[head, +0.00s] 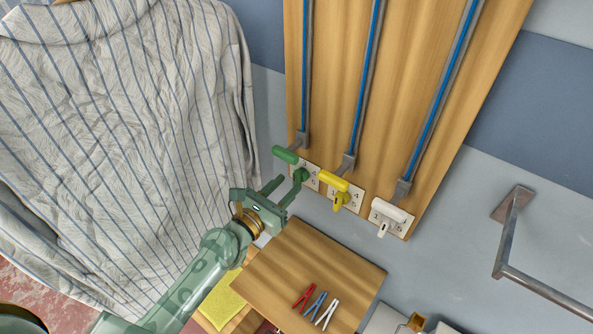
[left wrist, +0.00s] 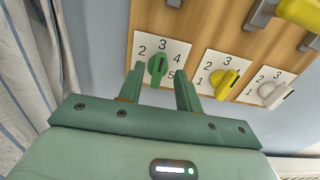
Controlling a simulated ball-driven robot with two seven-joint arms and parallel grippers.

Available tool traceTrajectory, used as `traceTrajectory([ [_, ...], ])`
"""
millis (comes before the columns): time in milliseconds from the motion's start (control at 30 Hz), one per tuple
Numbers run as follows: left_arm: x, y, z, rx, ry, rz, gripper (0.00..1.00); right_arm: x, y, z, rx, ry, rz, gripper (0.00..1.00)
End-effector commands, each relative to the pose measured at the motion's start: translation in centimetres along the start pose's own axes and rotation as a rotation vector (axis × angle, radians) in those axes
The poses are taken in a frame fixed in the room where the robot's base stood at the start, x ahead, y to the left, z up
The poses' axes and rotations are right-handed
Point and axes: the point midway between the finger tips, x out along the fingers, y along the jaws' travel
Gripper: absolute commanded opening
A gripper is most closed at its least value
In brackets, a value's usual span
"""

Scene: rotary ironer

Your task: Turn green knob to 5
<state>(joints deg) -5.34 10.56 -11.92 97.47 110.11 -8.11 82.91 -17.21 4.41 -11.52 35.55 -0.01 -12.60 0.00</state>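The green knob (left wrist: 157,66) is on a white dial plate (left wrist: 149,47) with the numbers 2, 3, 4 and 5 showing. Its dark mark points roughly up, towards the 3 side; its exact setting is hard to tell. In the head view the green knob (head: 302,174) is partly hidden by a finger. My left gripper (head: 287,184) is open at the dial. In the left wrist view my left gripper (left wrist: 160,82) has one finger on each side of the knob, with gaps; whether they reach its depth is unclear. My right gripper is not in view.
A yellow knob (left wrist: 226,84) and a white knob (left wrist: 272,94) sit to the right. Green (head: 285,155), yellow (head: 333,180) and white (head: 388,209) handles stick out above the dials. A striped shirt (head: 120,120) hangs left. A wooden shelf (head: 300,265) with clothespins is below.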

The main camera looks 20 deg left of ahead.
Motion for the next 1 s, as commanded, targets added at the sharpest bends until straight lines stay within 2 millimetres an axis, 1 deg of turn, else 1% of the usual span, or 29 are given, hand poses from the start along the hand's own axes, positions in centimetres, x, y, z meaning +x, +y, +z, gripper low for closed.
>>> traceTrajectory([
  [33,1.2,0.0,0.1,-0.001,-0.002,0.001,0.35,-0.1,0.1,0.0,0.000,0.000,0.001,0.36],
  [100,2.5,0.0,0.1,0.001,-0.002,0.000,0.35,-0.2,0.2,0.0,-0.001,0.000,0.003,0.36],
  [200,3.9,0.0,-0.1,0.000,-0.001,0.000,0.35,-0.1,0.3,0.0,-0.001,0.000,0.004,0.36],
  [300,4.7,0.0,-0.1,0.001,0.000,0.000,0.35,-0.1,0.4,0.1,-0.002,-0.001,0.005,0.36],
  [400,5.1,0.0,-0.1,0.001,0.000,-0.001,0.35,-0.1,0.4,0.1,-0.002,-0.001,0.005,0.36],
  [633,5.1,0.0,-0.1,0.001,0.000,-0.001,0.35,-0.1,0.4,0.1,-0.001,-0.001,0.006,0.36],
  [667,5.1,0.0,-0.1,0.001,0.000,-0.001,0.29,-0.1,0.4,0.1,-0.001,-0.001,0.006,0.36],
  [700,5.1,0.0,-0.1,0.002,0.000,-0.001,0.18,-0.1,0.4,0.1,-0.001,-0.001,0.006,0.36],
  [733,5.1,0.0,-0.1,0.002,0.000,-0.001,0.10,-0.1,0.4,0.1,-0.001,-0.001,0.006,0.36],
  [767,5.1,0.0,-0.1,0.002,0.000,-0.001,0.05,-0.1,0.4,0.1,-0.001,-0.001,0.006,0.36],
  [1000,5.1,0.0,-0.1,0.012,0.001,-0.001,0.06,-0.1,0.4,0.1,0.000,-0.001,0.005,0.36],
])
